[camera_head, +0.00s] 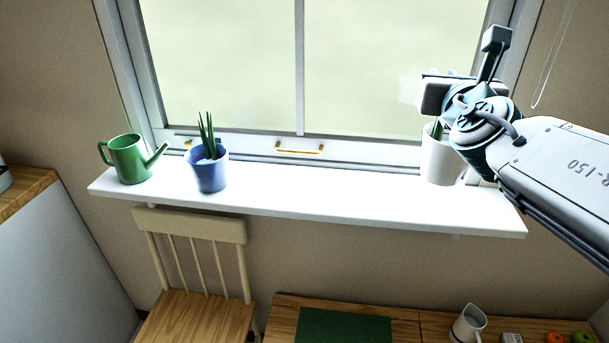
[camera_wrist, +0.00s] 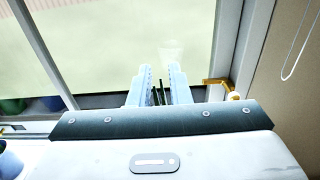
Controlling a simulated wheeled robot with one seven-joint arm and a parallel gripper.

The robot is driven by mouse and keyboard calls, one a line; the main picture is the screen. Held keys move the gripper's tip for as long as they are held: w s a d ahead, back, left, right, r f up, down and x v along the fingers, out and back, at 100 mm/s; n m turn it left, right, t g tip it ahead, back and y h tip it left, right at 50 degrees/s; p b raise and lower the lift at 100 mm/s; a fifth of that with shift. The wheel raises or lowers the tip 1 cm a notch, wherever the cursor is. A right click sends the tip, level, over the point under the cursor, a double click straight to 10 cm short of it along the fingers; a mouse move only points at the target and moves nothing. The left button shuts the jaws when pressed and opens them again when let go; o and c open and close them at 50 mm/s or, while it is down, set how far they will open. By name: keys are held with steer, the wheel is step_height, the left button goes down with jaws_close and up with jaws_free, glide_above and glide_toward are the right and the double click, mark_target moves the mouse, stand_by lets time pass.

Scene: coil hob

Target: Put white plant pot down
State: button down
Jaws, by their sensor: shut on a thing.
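The white plant pot (camera_head: 440,162), with green leaves, is upright at the right end of the white windowsill (camera_head: 340,199). Its base looks at or just above the sill; I cannot tell whether it touches. My gripper (camera_wrist: 160,82) is at the pot's top, shut on it. In the head view my wrist hides part of the rim and leaves, and the fingertips are hidden. In the wrist view dark green leaves show between the two fingers, and the pot itself is hidden.
A blue pot (camera_head: 209,174) with a plant and a green watering can (camera_head: 130,160) stand at the sill's left. The sill's middle is clear. The window (camera_head: 235,65) is close behind. Below are a chair (camera_head: 190,228) and a wooden table with a white jug (camera_head: 468,324).

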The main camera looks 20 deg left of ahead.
steer(key=w+a+f+p, duration=0.1)
steer(key=w+a+f, duration=0.2)
steer(key=a+f, duration=0.7)
steer(key=shift+a+f+p, duration=0.3)
steer(key=shift+a+f, duration=0.05)
steer(key=shift+a, duration=0.25)
steer(key=shift+f, duration=0.15)
steer(key=c, duration=1.8)
jaws_free()
steer(key=shift+f, duration=0.1)
steer(key=o, duration=0.5)
steer(key=shift+c, duration=0.2)
